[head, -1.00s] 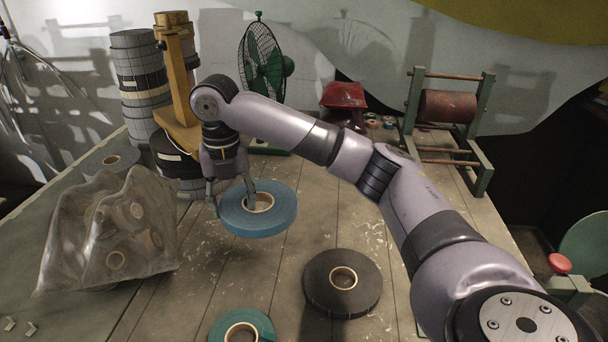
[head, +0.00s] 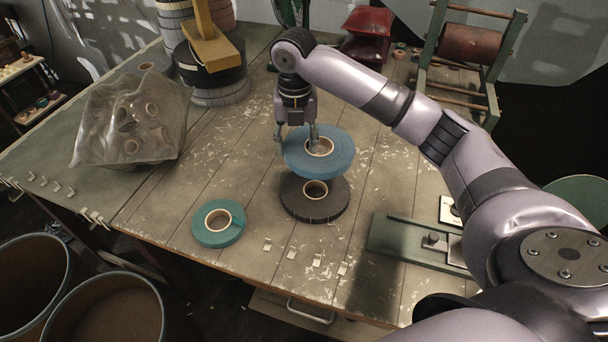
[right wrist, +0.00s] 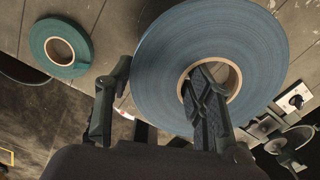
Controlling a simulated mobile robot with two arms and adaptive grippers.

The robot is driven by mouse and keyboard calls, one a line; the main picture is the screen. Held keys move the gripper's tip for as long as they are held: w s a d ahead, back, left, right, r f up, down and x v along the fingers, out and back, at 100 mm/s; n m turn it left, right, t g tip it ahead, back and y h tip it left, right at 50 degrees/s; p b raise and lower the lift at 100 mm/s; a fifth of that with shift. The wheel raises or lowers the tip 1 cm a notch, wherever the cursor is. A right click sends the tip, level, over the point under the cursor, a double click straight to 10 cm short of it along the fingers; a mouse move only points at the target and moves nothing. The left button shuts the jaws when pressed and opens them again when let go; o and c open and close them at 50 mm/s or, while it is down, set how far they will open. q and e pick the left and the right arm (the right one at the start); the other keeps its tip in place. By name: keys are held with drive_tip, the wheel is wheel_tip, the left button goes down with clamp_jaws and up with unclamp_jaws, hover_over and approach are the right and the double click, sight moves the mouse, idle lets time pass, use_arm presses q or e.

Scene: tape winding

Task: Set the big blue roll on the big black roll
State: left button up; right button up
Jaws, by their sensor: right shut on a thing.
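The big blue roll (head: 342,163) hangs level from my right gripper (head: 297,138) in the head view. The gripper is shut on the roll's ring, with one finger in the core hole and the other outside the rim. The big black roll (head: 315,208) lies flat on the table. The blue roll is above it and covers its far part in this view; the black core still shows. A gap seems to separate them, but its height is hard to tell. In the right wrist view the blue roll (right wrist: 255,50) fills the middle. My left gripper is not in view.
A smaller teal roll (head: 236,230) lies left of the black roll. A clear bag of rolls (head: 110,150) stands at the left. A green metal plate (head: 390,240) is at the right. Two bins (head: 110,285) stand below the front edge. Small clips line that edge.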

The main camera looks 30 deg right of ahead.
drive_tip(key=f, duration=0.8)
drive_tip(key=shift+s+d, duration=0.2)
drive_tip(key=shift+f+p, duration=0.3)
wheel_tip(320, 180, down, 3)
drive_tip(key=shift+f, duration=0.5)
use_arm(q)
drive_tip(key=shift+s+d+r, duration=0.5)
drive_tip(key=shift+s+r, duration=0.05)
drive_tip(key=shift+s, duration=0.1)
use_arm(e)
drive_tip(key=shift+f, duration=0.1)
